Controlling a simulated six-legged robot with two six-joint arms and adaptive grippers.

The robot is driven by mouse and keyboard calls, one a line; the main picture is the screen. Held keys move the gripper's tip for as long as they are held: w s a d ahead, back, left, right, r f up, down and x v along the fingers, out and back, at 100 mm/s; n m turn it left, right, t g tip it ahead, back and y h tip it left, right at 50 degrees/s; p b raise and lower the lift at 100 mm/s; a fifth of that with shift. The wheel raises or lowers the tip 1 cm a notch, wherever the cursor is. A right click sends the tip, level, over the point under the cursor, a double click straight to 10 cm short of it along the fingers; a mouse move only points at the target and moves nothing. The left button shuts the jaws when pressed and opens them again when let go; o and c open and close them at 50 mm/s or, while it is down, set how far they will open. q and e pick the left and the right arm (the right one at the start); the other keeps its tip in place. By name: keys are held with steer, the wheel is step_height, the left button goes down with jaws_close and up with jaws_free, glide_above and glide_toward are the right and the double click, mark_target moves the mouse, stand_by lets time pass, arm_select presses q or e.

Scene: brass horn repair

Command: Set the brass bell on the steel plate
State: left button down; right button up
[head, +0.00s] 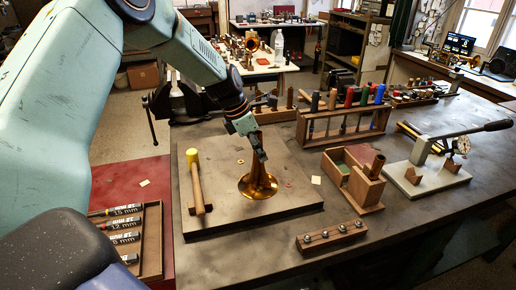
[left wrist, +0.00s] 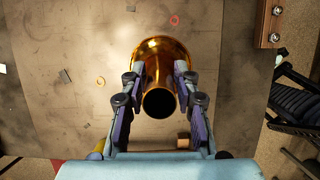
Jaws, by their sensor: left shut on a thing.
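The brass bell (head: 258,182) is upright with its flared mouth down at the steel plate (head: 230,217). I cannot tell whether its rim touches the plate. My left gripper (head: 259,150) is shut on the narrow top of the bell from above. In the left wrist view, the two fingers (left wrist: 158,88) press on both sides of the bell's tube (left wrist: 158,74), whose open dark end faces the camera. The flare shows beyond the fingers, over the plate (left wrist: 60,40). My right gripper is not in view.
A yellow-headed mallet (head: 196,180) lies on the plate left of the bell. A wooden box (head: 352,180) and a wooden block with steel balls (head: 331,235) stand to the right. A tool rack (head: 340,120) stands behind. Small rings and scraps lie on the plate.

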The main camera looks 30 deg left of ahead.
arm_select(q)
steer(key=c, duration=1.4)
jaws_free()
steer(key=shift+d, duration=0.1)
steer(key=o, duration=0.4)
steer(key=shift+w+d, duration=0.1)
steer(key=shift+w, duration=0.15)
steer(key=shift+s, duration=0.15)
steer(key=p+v, duration=0.1)
steer(key=v, duration=1.1)
steer(key=shift+r, duration=0.1)
